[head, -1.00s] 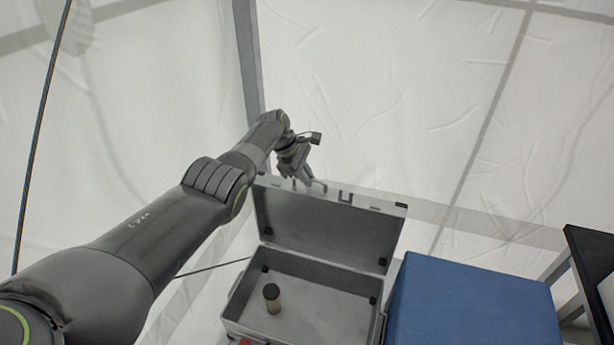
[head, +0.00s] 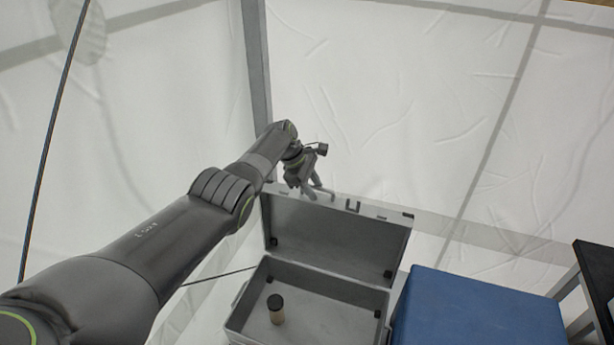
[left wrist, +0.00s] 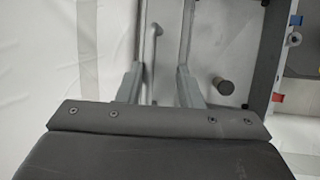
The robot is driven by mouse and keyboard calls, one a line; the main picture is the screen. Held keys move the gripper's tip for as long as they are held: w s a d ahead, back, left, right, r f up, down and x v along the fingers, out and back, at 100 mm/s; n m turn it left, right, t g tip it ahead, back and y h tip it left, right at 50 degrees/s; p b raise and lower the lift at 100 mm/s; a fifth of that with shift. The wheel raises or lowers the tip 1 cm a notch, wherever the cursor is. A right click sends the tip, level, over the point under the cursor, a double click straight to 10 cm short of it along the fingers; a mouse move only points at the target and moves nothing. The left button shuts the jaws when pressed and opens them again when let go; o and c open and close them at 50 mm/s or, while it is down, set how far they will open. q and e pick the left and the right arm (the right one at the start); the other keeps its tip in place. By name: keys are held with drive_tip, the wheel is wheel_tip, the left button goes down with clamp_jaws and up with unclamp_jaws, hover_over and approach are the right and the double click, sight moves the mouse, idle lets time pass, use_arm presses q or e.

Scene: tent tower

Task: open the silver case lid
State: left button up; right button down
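The silver case (head: 238,312) stands open on the floor, its lid (head: 335,235) raised steeply at the back with its inner face showing. My left gripper (head: 318,193) is at the lid's top edge, left of its middle, with its two fingers apart. In the left wrist view the fingers of my left gripper (left wrist: 158,88) are also spread, with a thin grey rod-like part between them. I cannot tell whether a finger touches the lid. My right gripper is not in view.
A small dark-capped bottle (head: 276,310) stands inside the case; it also shows in the left wrist view (left wrist: 224,87). A blue box (head: 478,310) stands close to the case's right. A dark table (head: 596,265) is at the right edge. White tent walls (head: 420,110) rise behind.

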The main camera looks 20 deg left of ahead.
use_arm(q)
drive_tip(key=v, duration=1.7)
drive_tip(key=shift+a+r, duration=0.1)
drive_tip(key=shift+c, duration=0.4)
